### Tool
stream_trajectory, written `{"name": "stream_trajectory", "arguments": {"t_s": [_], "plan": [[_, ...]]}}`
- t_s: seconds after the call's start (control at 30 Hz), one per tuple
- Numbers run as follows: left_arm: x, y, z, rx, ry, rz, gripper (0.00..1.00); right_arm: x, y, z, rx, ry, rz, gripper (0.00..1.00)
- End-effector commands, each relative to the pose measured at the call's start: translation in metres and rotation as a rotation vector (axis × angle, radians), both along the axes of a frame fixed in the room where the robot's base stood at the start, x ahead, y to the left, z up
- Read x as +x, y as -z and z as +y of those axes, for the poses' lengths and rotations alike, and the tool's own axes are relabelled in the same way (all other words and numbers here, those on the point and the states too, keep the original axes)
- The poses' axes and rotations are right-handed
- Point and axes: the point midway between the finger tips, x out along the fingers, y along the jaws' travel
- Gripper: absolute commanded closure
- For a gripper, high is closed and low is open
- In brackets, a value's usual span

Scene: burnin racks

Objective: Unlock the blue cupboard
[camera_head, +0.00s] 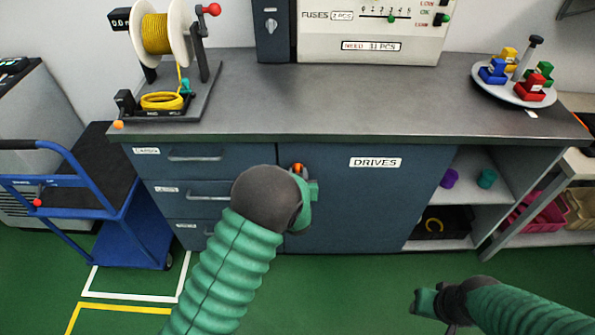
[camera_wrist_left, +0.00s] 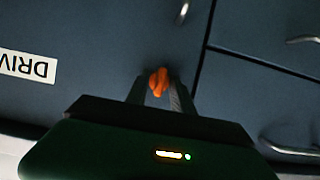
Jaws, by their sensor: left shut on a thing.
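The blue cupboard (camera_head: 370,205) is the dark blue door labelled DRIVES under the grey worktop, and it is shut. An orange key-like knob (camera_head: 297,168) sits near the upper left of the door. My left gripper (camera_head: 303,180) is at this knob, its wrist covering part of the door's left edge. In the left wrist view the gripper's fingers (camera_wrist_left: 160,92) are shut on the orange knob (camera_wrist_left: 158,80), with the DRIVES label (camera_wrist_left: 28,66) to the left. My right gripper (camera_head: 425,303) is low in front, away from the cupboard; its finger opening is unclear.
Drawers (camera_head: 190,190) with bar handles are left of the door. Open shelves (camera_head: 480,175) with small cups are to its right. A blue trolley (camera_head: 90,200) stands at the left. The worktop (camera_head: 330,100) holds a spool stand (camera_head: 165,60) and a round tray (camera_head: 490,82). Green floor is clear.

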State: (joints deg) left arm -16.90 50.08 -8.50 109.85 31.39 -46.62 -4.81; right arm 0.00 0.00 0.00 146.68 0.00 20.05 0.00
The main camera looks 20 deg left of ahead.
Motion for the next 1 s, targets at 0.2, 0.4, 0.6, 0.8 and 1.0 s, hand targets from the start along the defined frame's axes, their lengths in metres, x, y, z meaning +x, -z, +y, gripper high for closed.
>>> {"name": "stream_trajectory", "arguments": {"t_s": [0.2, 0.4, 0.6, 0.8, 1.0], "plan": [[-0.001, 0.003, -0.001, 0.02, 0.002, 0.013, 1.0, 0.0, -0.002, 0.0, 0.0, 0.0, 0.0, 0.64], [-0.001, 0.003, -0.001, 0.021, 0.002, 0.013, 1.0, 0.0, -0.002, 0.0, 0.0, 0.0, 0.0, 0.64], [-0.001, 0.003, -0.001, 0.02, 0.002, 0.012, 0.67, 0.0, -0.002, 0.0, 0.0, 0.0, 0.0, 0.64], [-0.001, 0.001, -0.001, 0.021, 0.002, 0.008, 0.67, 0.0, -0.002, 0.0, 0.0, 0.0, 0.0, 0.64], [-0.022, -0.011, -0.008, 0.02, 0.003, 0.008, 0.67, 0.0, -0.008, 0.0, 0.0, 0.0, 0.0, 0.64]]}}
